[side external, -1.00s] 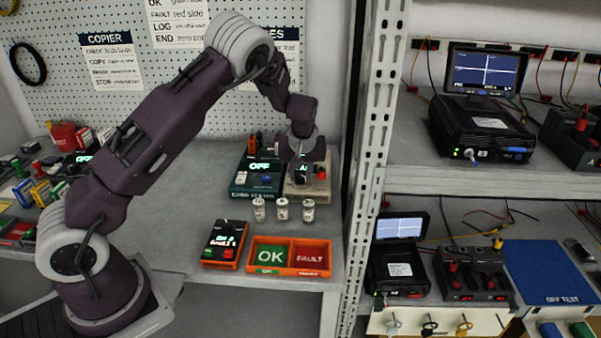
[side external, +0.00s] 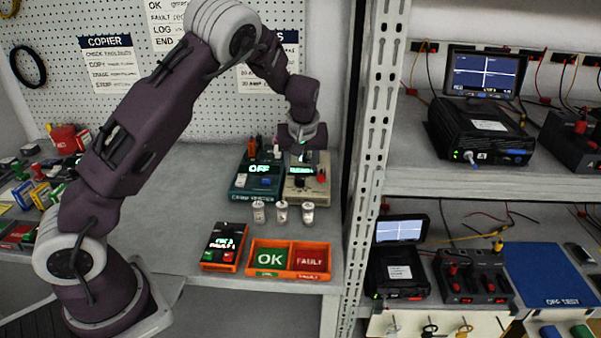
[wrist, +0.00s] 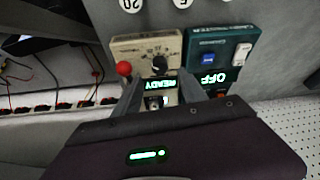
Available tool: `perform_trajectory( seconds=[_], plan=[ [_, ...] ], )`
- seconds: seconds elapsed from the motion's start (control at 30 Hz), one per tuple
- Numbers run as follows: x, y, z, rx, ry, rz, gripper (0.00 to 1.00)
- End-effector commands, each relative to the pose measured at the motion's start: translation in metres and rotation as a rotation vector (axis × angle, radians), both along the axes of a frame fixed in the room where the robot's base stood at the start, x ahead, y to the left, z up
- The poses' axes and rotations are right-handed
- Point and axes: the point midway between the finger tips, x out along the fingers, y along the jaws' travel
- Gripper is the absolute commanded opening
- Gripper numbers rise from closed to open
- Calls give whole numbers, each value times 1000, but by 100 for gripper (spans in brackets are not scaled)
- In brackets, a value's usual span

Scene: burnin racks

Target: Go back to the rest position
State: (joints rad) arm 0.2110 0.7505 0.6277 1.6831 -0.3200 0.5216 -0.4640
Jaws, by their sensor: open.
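My gripper (side external: 303,155) is raised above a beige tester box (side external: 301,185) on the bench, fingers pointing down and apart from it. In the wrist view, my gripper (wrist: 160,98) has its fingers open with nothing held. The beige box (wrist: 143,48) shows there beyond and between them, with a black knob, a red ball-topped lever (wrist: 123,68) and a green display reading READY. My arm is bent, its elbow high at the upper middle of the side view.
A teal box (side external: 255,180) reading OFF stands left of the beige box. Several small canisters (side external: 282,212) stand in front. An orange OK/FAULT tray (side external: 290,275) and an orange-black box (side external: 224,246) sit near the front edge. A metal rack post (side external: 379,130) rises at right.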

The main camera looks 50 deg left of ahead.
Motion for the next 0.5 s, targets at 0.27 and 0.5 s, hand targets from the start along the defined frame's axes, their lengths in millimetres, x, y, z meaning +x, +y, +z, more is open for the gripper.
perform_trajectory(
  seconds=[0.27,0.5],
  plan=[
    [-4,-4,13,0,0,1,49],
    [-17,-17,36,-50,-9,-30,49]
  ],
)
